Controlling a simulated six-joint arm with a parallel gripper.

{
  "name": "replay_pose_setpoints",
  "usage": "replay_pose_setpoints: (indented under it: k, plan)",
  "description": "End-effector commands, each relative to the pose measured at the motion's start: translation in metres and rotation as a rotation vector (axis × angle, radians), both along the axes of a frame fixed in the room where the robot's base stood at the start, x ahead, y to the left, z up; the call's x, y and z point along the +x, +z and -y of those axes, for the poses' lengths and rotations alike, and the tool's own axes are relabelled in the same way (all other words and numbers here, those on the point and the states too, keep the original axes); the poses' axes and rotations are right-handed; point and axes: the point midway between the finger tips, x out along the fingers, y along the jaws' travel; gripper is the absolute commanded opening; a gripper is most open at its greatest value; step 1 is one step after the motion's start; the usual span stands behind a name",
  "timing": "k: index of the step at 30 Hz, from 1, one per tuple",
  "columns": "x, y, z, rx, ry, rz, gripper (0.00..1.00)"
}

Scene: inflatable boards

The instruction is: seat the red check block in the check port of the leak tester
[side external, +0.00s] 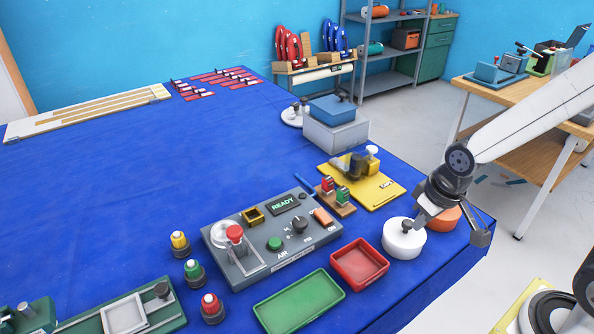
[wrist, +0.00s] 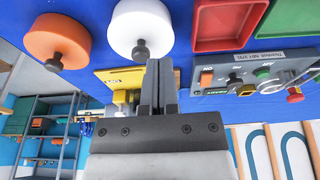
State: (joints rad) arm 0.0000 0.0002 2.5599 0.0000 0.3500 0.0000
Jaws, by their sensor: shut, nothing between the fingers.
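The red check block (side external: 327,184) stands upright on a small wooden stand (side external: 346,209), beside a green block (side external: 342,194). The leak tester (side external: 318,240) is a grey panel with a READY display, knobs and an orange switch. A brass-coloured square socket (side external: 253,216) on its top, likely the check port, looks empty. My gripper (side external: 420,220) is over the white disc at the table's right edge, right of the stand and apart from it. In the wrist view my gripper's fingers (wrist: 161,68) are together and empty. I cannot make out the red block in that view.
A white disc (side external: 403,243) and an orange disc (side external: 444,219) with knobs lie under my gripper. A yellow plate (side external: 388,193) with fittings is behind the stand. Red (side external: 360,268) and green (side external: 290,310) trays are in front of the tester. The blue table's left middle is clear.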

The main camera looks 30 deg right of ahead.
Motion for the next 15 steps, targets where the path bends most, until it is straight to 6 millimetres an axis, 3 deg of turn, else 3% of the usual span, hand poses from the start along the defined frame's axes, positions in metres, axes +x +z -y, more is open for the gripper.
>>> replay_pose_setpoints:
  k: [8,15]
  plan:
    - [0.0000,0.0000,0.0000,0.000,0.000,0.000,0.00]
    - [0.0000,0.0000,0.0000,0.000,0.000,0.000,0.73]
